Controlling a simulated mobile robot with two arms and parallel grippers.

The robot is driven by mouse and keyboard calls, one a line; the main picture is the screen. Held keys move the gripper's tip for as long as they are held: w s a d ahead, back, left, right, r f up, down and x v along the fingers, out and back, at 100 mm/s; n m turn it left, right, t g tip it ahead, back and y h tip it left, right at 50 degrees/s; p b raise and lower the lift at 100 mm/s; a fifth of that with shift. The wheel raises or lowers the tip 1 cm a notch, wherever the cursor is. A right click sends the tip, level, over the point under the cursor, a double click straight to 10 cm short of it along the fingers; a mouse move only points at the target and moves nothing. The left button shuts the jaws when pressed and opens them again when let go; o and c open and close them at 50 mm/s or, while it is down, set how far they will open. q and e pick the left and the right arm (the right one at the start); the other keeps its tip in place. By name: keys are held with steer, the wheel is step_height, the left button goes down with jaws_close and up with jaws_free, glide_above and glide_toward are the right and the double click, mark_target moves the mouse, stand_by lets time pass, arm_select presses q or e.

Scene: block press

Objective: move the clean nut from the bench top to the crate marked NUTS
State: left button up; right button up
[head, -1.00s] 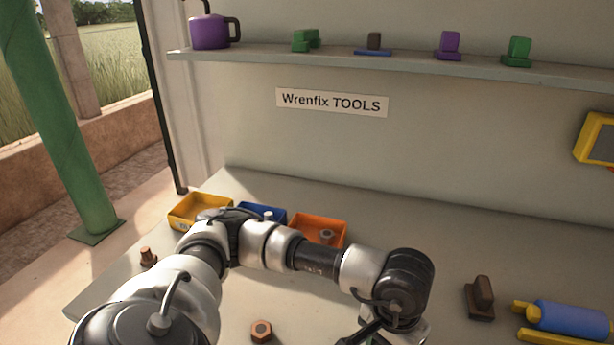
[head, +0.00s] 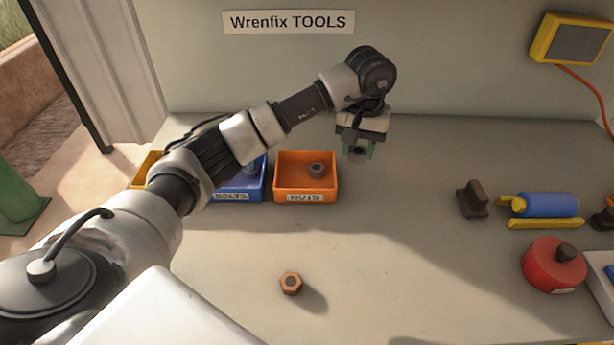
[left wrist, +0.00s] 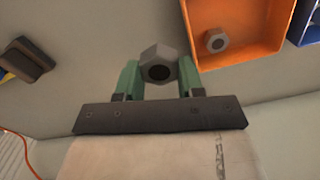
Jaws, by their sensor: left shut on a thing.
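My left gripper (head: 357,152) is shut on a clean grey hex nut. The nut (left wrist: 158,51) shows between its green fingers in the left wrist view. The gripper is above the bench top, just right of the orange crate marked NUTS (head: 331,194), and apart from it. That crate also shows in the left wrist view (left wrist: 248,60), at the upper right. One grey nut (head: 316,170) lies inside the crate. A rusty brown nut (head: 290,284) lies on the bench top (head: 400,260) nearer the front. My right gripper is not in view.
The blue BOLTS crate (head: 236,196) stands left of the orange one, with a yellow crate (head: 145,168) beyond, partly behind my arm. A dark brown block (head: 472,200), a blue roller-like thing (head: 548,204) and a red round thing (head: 553,265) stand on the right.

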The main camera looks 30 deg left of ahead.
arm_select(q)
steer(key=p, duration=0.2)
glide_above(307, 184)
steer(key=f, duration=0.6)
steer(key=shift+w+d, duration=0.1)
steer(key=shift+d, duration=0.1)
steer(key=shift+a+f, duration=0.15)
steer(key=shift+a, duration=0.05)
step_height(307, 184, down, 3)
steer(key=shift+f+p, duration=0.1)
steer(key=shift+p, duration=0.45)
steer(key=shift+f, duration=0.45)
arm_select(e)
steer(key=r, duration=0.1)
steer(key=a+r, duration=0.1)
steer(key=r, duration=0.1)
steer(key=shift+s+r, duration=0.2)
arm_select(q)
steer(key=shift+f, duration=0.1)
steer(key=o, duration=1)
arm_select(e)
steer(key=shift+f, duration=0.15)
